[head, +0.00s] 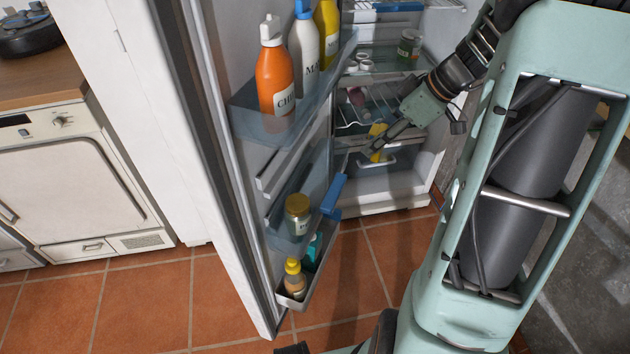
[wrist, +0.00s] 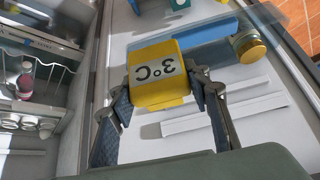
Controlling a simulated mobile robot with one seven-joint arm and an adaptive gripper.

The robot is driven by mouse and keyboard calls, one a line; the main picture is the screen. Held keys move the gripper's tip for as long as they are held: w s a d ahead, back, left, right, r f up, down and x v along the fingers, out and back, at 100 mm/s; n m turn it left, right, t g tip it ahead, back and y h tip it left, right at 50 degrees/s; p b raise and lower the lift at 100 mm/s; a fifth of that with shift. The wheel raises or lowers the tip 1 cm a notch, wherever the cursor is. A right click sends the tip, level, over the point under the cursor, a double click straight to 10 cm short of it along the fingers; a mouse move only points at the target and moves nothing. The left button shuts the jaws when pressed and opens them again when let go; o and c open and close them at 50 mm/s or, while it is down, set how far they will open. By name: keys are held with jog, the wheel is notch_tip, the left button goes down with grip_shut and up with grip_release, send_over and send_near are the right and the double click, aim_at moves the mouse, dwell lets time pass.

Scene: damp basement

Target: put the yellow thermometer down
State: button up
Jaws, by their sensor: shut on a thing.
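The yellow thermometer (wrist: 158,72) has a white face reading 3°C, upside down in the wrist view. My gripper (wrist: 160,92) is shut on it, one finger on each side. In the head view the thermometer (head: 377,142) is a small yellow patch at my gripper (head: 372,153), inside the open fridge near its lower compartment. The thermometer is held up; whether it touches anything cannot be told. Its back is hidden.
The open fridge door (head: 170,110) stands left of my gripper. Its upper rack (head: 247,120) holds an orange bottle (head: 274,80), a white bottle (head: 304,50) and a yellow bottle (head: 327,30). A gold-lidded jar (head: 297,212) stands lower. A pink bottle (wrist: 27,84) lies beyond.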

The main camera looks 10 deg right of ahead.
jog(key=w+a+f, duration=0.1)
jog(key=a+f, duration=0.1)
jog(key=a, duration=0.1)
jog(key=w+a+f+b, duration=0.1)
jog(key=w+a+f, duration=0.1)
jog(key=a+f, duration=0.1)
jog(key=w+a+f, duration=0.1)
jog(key=a+f, duration=0.2)
jog(key=a, duration=0.2)
jog(key=shift+w, duration=0.15)
jog(key=shift+b+x, duration=0.35)
jog(key=shift+x, duration=0.45)
jog(key=shift+w+a+f+b, duration=0.1)
jog(key=shift+a+f+b, duration=0.1)
jog(key=shift+f, duration=0.6)
jog(key=shift+a+f+b, duration=0.1)
jog(key=shift+f+b, duration=0.05)
jog(key=shift+f, duration=0.65)
jog(key=shift+d+f+b, duration=0.1)
jog(key=shift+f+b, duration=0.1)
jog(key=shift+b, duration=0.15)
jog(key=o, duration=1.1)
jog(key=shift+r, duration=0.1)
jog(key=shift+r, duration=0.1)
